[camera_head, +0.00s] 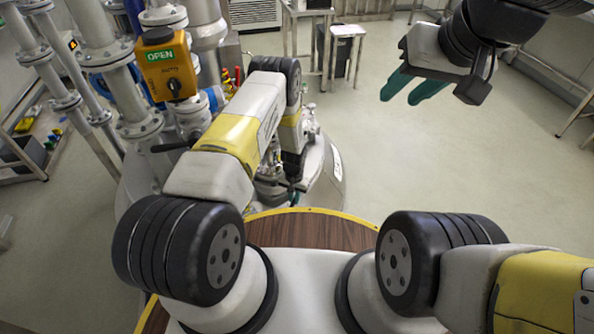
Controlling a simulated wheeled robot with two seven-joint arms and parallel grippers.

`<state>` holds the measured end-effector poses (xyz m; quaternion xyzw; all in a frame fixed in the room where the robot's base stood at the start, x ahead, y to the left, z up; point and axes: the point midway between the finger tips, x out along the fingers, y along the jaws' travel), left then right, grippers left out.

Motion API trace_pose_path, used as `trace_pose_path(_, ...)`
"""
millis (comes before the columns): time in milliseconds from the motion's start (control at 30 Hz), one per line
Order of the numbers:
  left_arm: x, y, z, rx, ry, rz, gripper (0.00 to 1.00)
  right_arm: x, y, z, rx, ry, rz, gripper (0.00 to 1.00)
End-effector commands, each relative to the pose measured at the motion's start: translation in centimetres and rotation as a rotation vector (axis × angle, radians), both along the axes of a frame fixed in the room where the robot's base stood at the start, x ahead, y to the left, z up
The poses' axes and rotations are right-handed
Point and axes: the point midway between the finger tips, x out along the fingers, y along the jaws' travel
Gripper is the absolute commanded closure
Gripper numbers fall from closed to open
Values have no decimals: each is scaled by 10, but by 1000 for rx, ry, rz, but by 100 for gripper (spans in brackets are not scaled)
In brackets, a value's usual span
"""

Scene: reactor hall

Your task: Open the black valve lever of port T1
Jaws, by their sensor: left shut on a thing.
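My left arm reaches forward over the steel reactor vessel (325,185). My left gripper (293,194) points down among the fittings on the vessel's lid. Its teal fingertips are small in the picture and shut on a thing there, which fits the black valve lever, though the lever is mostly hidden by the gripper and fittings. I cannot read a T1 mark or tell the lever's angle. My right gripper (402,94) is raised at the upper right, far from the vessel. Its two teal fingers are apart with nothing between them.
A yellow box with a green OPEN sign (160,56) and a black knob stands among steel pipes (112,62) at left. Another black handle (172,145) sticks out below it. A small table (347,32) stands behind. The floor at right is clear.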

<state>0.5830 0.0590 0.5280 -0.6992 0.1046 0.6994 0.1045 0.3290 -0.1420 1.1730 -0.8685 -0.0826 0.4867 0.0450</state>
Motion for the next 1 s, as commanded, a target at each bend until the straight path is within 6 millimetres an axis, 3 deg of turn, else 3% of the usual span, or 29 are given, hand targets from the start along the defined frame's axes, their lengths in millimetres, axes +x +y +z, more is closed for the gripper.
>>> trace_pose_path(800, 4, -1, 13, 38, 119, 0, 100, 0, 0, 0, 0, 0, 0, 64)
trace_pose_path(833, 4, -1, 13, 38, 119, 0, 100, 0, 0, 0, 0, 0, 0, 66)
trace_pose_path(1000, 4, -1, 13, 37, 118, 0, 100, 6, 1, 0, 13, 19, -9, 99)
